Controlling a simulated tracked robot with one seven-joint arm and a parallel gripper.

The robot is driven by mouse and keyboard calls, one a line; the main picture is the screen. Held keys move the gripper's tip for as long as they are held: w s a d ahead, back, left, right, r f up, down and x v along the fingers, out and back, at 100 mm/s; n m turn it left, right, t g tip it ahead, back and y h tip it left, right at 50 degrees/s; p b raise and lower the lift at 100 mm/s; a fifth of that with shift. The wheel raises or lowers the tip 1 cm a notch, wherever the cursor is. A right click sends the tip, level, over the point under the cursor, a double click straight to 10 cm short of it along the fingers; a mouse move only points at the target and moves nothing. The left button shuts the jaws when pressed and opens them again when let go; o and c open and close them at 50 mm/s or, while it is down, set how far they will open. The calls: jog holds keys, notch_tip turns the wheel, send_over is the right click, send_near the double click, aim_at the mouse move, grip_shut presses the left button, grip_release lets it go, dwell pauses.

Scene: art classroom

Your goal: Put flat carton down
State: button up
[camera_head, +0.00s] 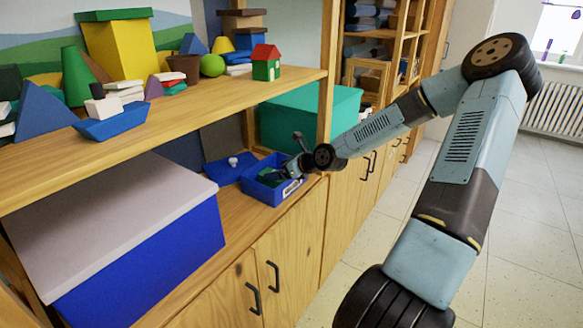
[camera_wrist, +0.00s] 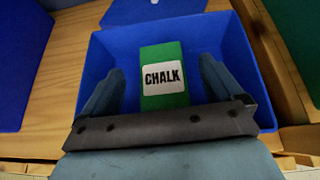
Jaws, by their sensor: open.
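The flat carton is a small green box (camera_wrist: 162,62) with a white label reading CHALK. In the wrist view it lies inside an open blue box (camera_wrist: 222,42), near its middle. My gripper (camera_wrist: 158,88) is open, with one finger on each side of the carton and a visible gap to it on both sides. In the head view my gripper (camera_head: 288,172) reaches into the small blue box (camera_head: 262,190) on the lower shelf. There the carton is mostly hidden by the gripper and the box wall.
A blue lid with a knob (camera_head: 230,168) lies beside the small box. A large blue box with a grey lid (camera_head: 150,250) stands to the left, a teal box (camera_head: 310,115) behind to the right. The upper shelf (camera_head: 190,105) with toys overhangs the lower one.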

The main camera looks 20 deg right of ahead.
jog(key=shift+d+r, duration=0.1)
jog(key=shift+r, duration=0.35)
jog(key=shift+v, duration=5.85)
jog(key=s+a+f+n+g+h, duration=0.4)
jog(key=s+f+n+g, duration=0.1)
jog(key=f+n, duration=0.3)
jog(key=s+a+r+n+h, duration=0.1)
jog(key=s+a+r+n, duration=0.1)
jog(key=s+r+n, duration=0.8)
jog(key=s+a+r+n+t+h, duration=0.1)
jog(key=s+a+r+n+h, duration=0.1)
jog(key=s+r+n, duration=0.8)
jog(key=s+r, duration=0.3)
jog(key=r, duration=0.5)
jog(key=shift+s+h, duration=0.3)
jog(key=shift+s, duration=0.1)
